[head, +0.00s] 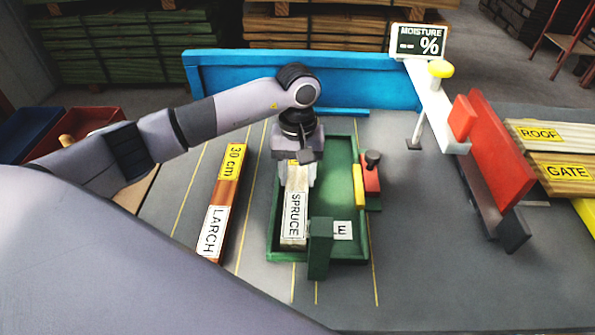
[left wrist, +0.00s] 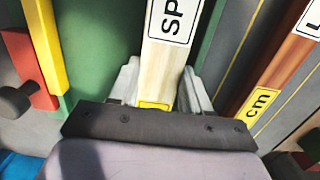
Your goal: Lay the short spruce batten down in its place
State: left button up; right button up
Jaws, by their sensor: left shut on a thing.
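The short spruce batten (head: 296,225) is pale wood with a white SPRUCE label and a yellow tag. It lies lengthwise over the left part of the green tray (head: 342,185); I cannot tell whether it touches the tray floor. My left gripper (head: 298,178) is shut on its far end. In the left wrist view the batten (left wrist: 168,65) runs between the two fingers of the gripper (left wrist: 160,90). A white label ending in E (head: 342,230) shows on the tray floor, partly hidden by a green post (head: 320,248). My right gripper is not seen.
A reddish larch batten (head: 222,200) with a 30 cm tag lies left of the tray. A red clamp with a dark knob (head: 372,172) and yellow bar stands at the tray's right edge. A blue fence (head: 350,85) closes the back. The right foreground is clear.

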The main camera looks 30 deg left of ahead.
aim_at(297, 173)
pick_arm(q)
jog(key=shift+f+b, duration=0.25)
jog(key=shift+b, duration=0.05)
jog(key=o, duration=1.2)
jog(key=shift+r, duration=0.1)
jog(key=r, duration=0.8)
jog(key=w+r, duration=0.1)
jog(key=r, duration=0.3)
jog(key=shift+a+r+b, duration=0.15)
jog(key=shift+a+b, duration=0.1)
jog(key=shift+b, duration=0.05)
